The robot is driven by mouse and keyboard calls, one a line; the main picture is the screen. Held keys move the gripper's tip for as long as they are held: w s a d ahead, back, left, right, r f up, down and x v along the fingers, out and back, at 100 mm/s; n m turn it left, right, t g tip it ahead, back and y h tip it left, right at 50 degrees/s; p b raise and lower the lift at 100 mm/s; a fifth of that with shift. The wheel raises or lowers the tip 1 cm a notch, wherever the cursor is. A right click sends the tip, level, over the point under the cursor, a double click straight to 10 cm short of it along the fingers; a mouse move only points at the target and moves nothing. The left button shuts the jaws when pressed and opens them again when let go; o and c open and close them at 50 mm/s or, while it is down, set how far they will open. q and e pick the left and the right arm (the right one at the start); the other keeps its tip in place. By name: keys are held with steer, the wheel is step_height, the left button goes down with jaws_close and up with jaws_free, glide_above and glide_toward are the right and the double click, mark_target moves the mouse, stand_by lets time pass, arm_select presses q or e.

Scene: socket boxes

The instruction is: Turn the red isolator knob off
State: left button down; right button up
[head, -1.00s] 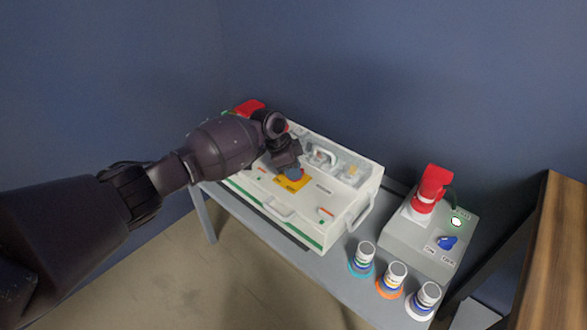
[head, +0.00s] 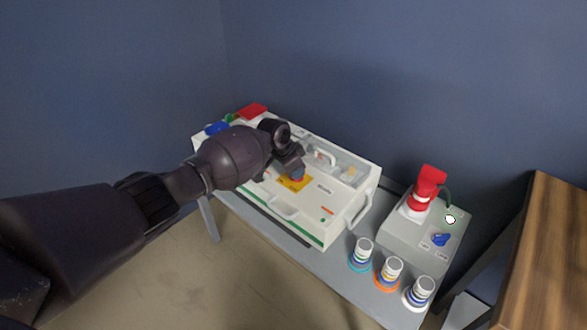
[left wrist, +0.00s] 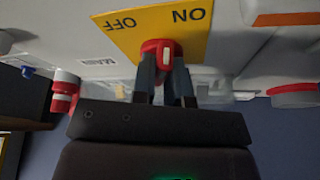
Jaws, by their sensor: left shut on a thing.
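The red isolator knob (left wrist: 163,50) sits on a yellow plate (left wrist: 135,40) marked ON and OFF, upside down in the left wrist view. A white mark on the knob stands roughly upright in that view, between the two words. My left gripper (left wrist: 166,70) is shut on the knob, a finger on each side. In the head view my left gripper (head: 293,172) covers most of the knob, and the yellow plate (head: 291,187) shows on the white box (head: 285,210). My right gripper is not in view.
On the grey table (head: 335,250), right of the white box, stands a grey box (head: 412,240) with a red plug (head: 428,185) and a blue knob (head: 440,239). A wooden surface (head: 545,260) is at the far right.

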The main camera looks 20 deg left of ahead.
arm_select(q)
steer(key=n, duration=0.1)
steer(key=n+y+p, duration=0.1)
steer(key=shift+d+r+n+t+p, duration=0.1)
steer(key=shift+r+n+t+p, duration=0.2)
steer(key=shift+r+n, duration=0.1)
steer(key=n+p, duration=0.1)
steer(key=n, duration=0.1)
steer(key=n+y+p, duration=0.1)
steer(key=n, duration=0.1)
steer(key=shift+d+f+n+t+y, duration=0.1)
steer(key=shift+f+n+t+y, duration=0.1)
steer(key=shift+n+t+y, duration=0.1)
steer(key=shift+n, duration=0.4)
steer(key=n+y, duration=0.1)
steer(key=n, duration=0.1)
steer(key=shift+f+n+p, duration=0.15)
steer(key=shift+n+p, duration=0.15)
steer(key=shift+p, duration=0.05)
steer(key=shift+n+y, duration=0.6)
steer(key=shift+n, duration=0.6)
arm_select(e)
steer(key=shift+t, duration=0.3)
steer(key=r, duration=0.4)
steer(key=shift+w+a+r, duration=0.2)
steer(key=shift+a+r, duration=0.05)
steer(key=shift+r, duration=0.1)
arm_select(q)
steer(key=shift+f+n, duration=0.1)
steer(key=shift+n, duration=0.2)
